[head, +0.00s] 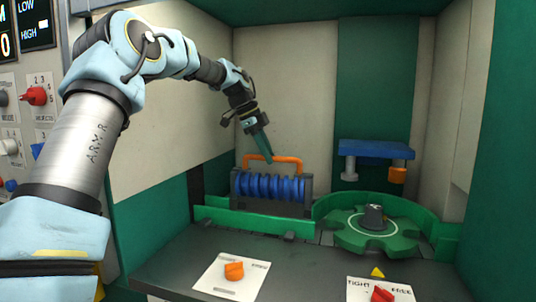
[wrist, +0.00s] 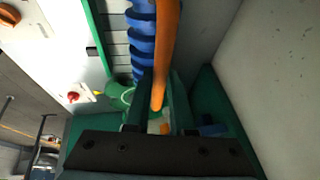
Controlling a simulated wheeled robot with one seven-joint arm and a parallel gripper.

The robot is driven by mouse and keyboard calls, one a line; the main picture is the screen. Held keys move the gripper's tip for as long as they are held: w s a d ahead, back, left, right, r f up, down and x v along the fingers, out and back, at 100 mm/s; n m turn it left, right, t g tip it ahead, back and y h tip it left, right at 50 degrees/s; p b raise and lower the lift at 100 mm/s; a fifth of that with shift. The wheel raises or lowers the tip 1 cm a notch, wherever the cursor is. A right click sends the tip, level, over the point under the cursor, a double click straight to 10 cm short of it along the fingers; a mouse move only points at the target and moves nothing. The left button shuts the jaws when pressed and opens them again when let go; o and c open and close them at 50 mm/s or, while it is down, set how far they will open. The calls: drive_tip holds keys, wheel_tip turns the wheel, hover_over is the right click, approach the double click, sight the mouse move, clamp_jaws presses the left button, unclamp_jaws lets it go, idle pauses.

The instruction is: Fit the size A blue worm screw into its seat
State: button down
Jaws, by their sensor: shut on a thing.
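The blue worm screw (head: 270,187) lies level between dark end blocks (head: 307,190), with an orange handle (head: 290,158) arched over it. It stands behind a low green wall (head: 250,217), left of the green gear wheel (head: 385,238). I cannot tell whether its underside rests fully on a seat. My gripper (head: 268,159) reaches down from the upper left and is shut on the orange handle. In the wrist view, the handle (wrist: 166,50) runs between my fingers (wrist: 160,95), with the blue screw (wrist: 142,40) beside it.
A blue bracket (head: 376,150) with a grey and an orange cylinder is on the back wall. A plate with an orange knob (head: 234,271) and a plate with a red knob (head: 382,294) lie on the dark front ledge. Walls close in the bay at the left and right.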

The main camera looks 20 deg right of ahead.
sight(268, 174)
drive_tip(key=shift+f+b, duration=2.15)
drive_tip(key=shift+f, duration=0.7)
drive_tip(key=shift+a, duration=0.15)
drive_tip(key=shift+f, duration=0.25)
